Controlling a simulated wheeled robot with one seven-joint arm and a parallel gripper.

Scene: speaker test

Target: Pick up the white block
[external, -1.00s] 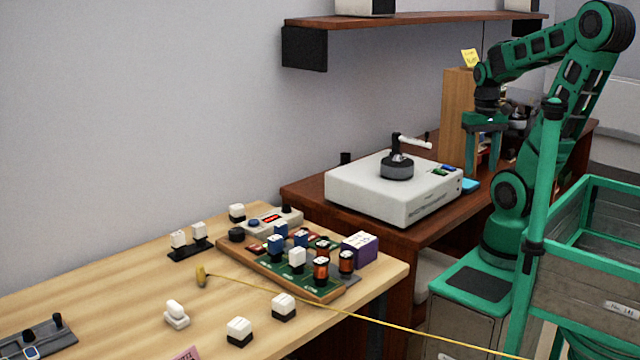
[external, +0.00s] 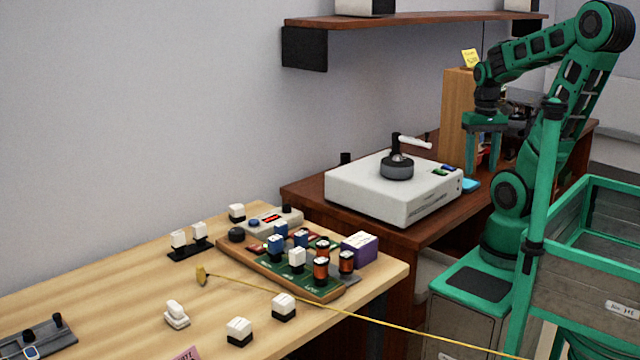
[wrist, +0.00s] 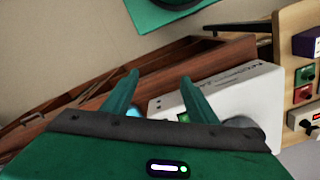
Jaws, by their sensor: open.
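Several small white blocks with dark bases are on the light wood table in the external view. One white block (external: 283,306) and another white block (external: 239,331) stand near the front edge. A white block (external: 297,258) stands on the board, another white block (external: 237,212) is behind it, and a white piece (external: 176,314) lies in front. I cannot tell which one the task means. My gripper (external: 484,172) is open and empty, pointing down beside the white machine, far right of the blocks. In the wrist view its fingers (wrist: 158,90) are apart with nothing between them.
The white machine (external: 370,200) with a dark knob on top stands on the dark desk (external: 310,190). A yellow cord (external: 400,331) crosses the table front. A shelf (external: 420,19) hangs above.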

